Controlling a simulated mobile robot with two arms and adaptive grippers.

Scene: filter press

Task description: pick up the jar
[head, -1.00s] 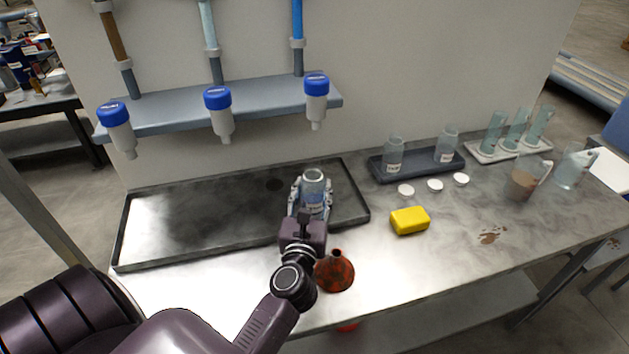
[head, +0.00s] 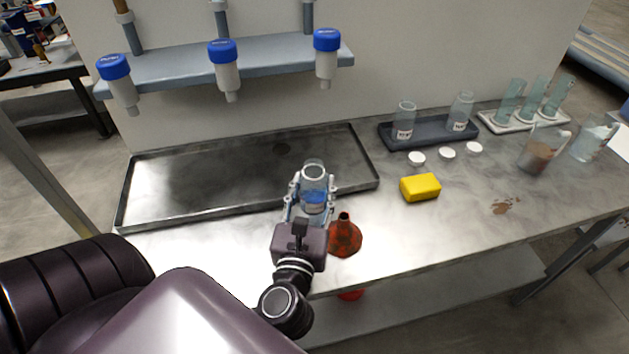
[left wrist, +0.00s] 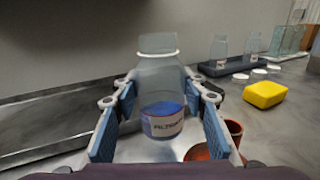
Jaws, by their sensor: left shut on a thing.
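A clear glass jar (head: 314,179) with a white rim, a label and a blue content low inside is in my left gripper (head: 311,193). In the left wrist view the jar (left wrist: 160,85) stands upright between the two blue-padded fingers of the left gripper (left wrist: 158,112), which is shut on it. In the head view the jar is at the front edge of the black tray (head: 235,165). I cannot tell how far its base is above the surface. My right gripper is not in view.
A red-brown funnel (head: 344,238) is just right of the gripper. A yellow sponge (head: 420,187), white lids (head: 447,153) and a dark rack (head: 385,137) with two jars lie to the right. Blue-capped bottles (head: 225,70) hang from a shelf above the tray.

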